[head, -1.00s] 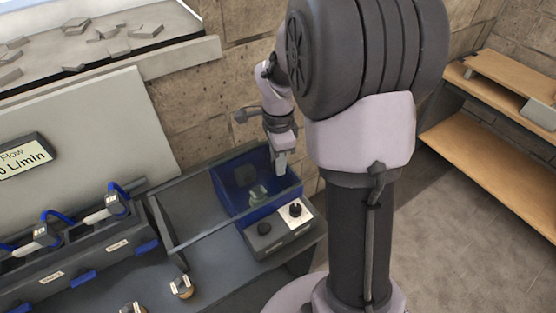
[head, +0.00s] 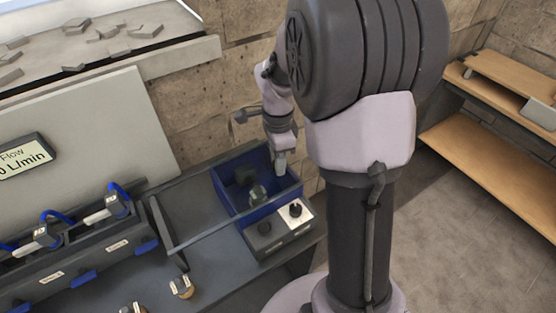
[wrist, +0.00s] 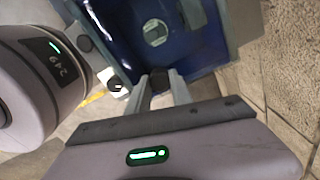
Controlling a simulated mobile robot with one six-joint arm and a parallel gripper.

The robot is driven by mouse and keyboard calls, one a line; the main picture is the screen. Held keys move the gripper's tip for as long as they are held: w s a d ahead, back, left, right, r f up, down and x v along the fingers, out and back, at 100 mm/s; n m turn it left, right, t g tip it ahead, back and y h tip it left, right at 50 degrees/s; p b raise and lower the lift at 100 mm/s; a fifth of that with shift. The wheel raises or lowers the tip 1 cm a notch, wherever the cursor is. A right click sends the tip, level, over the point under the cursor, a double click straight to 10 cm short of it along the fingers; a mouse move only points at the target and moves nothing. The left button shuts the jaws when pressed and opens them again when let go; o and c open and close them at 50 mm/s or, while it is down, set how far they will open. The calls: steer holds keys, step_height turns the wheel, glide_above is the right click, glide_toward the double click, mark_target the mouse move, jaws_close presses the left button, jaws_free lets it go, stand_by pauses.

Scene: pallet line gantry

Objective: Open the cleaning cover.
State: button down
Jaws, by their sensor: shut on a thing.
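A blue open-looking box (head: 228,204) sits at the right end of the grey bench, below my gripper. A small pale round part shows inside it. I cannot clearly make out the cleaning cover as a separate panel. My gripper (head: 281,168) is at the box's back right rim. In the wrist view, my gripper (wrist: 160,84) is shut on a small dark block (wrist: 159,78) beside the blue box (wrist: 190,51); whether this is the cover's handle cannot be told. The fingertips are small in the head view.
Valves with blue hoses (head: 110,208) stand further left. A stone wall is close behind; wooden shelves (head: 482,160) are at right.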

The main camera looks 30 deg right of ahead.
steer(key=a+b, duration=0.2)
steer(key=a, duration=1.5)
steer(key=shift+s+a, duration=0.15)
steer(key=shift+s, duration=0.15)
steer(key=c, duration=1.1)
jaws_free()
steer(key=shift+c, duration=0.2)
step_height(320, 180, up, 18)
steer(key=p, duration=0.6)
steer(key=shift+f+p, duration=0.25)
steer(key=shift+p, duration=0.05)
